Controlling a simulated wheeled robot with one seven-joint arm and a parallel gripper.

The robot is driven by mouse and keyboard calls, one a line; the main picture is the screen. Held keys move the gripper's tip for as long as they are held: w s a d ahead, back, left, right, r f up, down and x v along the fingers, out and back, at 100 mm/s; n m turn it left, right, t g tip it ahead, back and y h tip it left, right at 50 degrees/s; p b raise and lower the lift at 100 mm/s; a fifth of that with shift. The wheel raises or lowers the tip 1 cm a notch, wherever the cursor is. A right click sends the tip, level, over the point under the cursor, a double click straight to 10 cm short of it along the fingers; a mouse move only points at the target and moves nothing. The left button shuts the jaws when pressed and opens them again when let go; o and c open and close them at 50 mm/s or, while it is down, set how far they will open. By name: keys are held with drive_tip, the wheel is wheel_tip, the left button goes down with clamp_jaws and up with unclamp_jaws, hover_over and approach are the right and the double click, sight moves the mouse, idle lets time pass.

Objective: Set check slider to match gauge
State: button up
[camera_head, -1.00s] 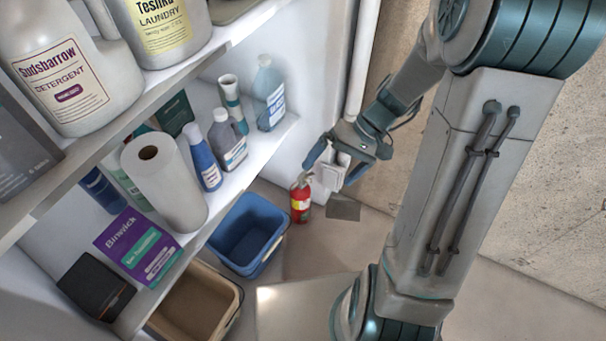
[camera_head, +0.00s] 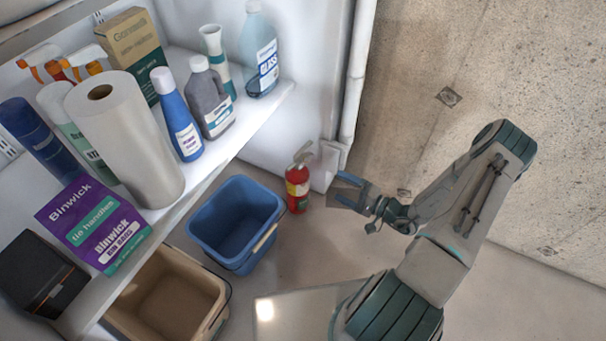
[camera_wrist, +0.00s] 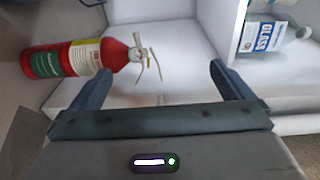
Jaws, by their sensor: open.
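No check slider and no gauge can be made out in either current view. My gripper (camera_head: 345,189) is low at the right of the fire extinguisher in the head view, close to the white corner post. In the wrist view my gripper (camera_wrist: 158,85) has its two dark fingers spread wide with nothing between them. The red fire extinguisher (camera_head: 298,187) stands on the floor; in the wrist view the extinguisher (camera_wrist: 85,58) appears sideways, beyond the left finger.
White shelves (camera_head: 245,115) on the left hold bottles, a paper roll (camera_head: 125,140) and boxes. A blue bin (camera_head: 236,222) and a tan bin (camera_head: 168,298) stand below. A bare concrete wall (camera_head: 470,75) is at right. Some floor is clear before the blue bin.

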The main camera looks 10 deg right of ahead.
wheel_tip(320, 180, down, 6)
drive_tip(key=d+m+t+h+b, duration=0.1)
drive_tip(key=d+m+t+h, duration=0.1)
drive_tip(key=b+x, duration=0.2)
drive_tip(key=x, duration=0.8)
drive_tip(key=shift+a+r, duration=0.1)
drive_tip(key=p+v, duration=0.2)
drive_tip(key=v, duration=0.8)
drive_tip(key=s+a+r+n+g+p, duration=0.25)
drive_tip(key=r+g+p, duration=0.25)
drive_tip(key=r, duration=0.7)
drive_tip(key=s+a+r+n+g+p, duration=0.2)
drive_tip(key=a+r+n+g+p, duration=0.3)
drive_tip(key=r, duration=0.7)
drive_tip(key=s+a+r+n+g+p, duration=0.2)
drive_tip(key=r+g+p, duration=0.3)
drive_tip(key=r, duration=0.7)
drive_tip(key=s+r+t+h+p, duration=0.1)
drive_tip(key=s+r+h+p, duration=0.2)
drive_tip(key=r+p, duration=0.3)
drive_tip(key=s+d+r+t+h+p, duration=0.1)
drive_tip(key=s+r+h+p, duration=0.3)
drive_tip(key=r, duration=1.3)
drive_tip(key=s+r+t+h+p, duration=0.2)
drive_tip(key=s+r+h+p, duration=0.2)
drive_tip(key=r+p, duration=0.4)
wheel_tip(320, 180, up, 4)
drive_tip(key=shift+s+d+r+n+p, duration=0.2)
drive_tip(key=shift+s+d+n+p, duration=0.15)
drive_tip(key=shift+s, duration=0.35)
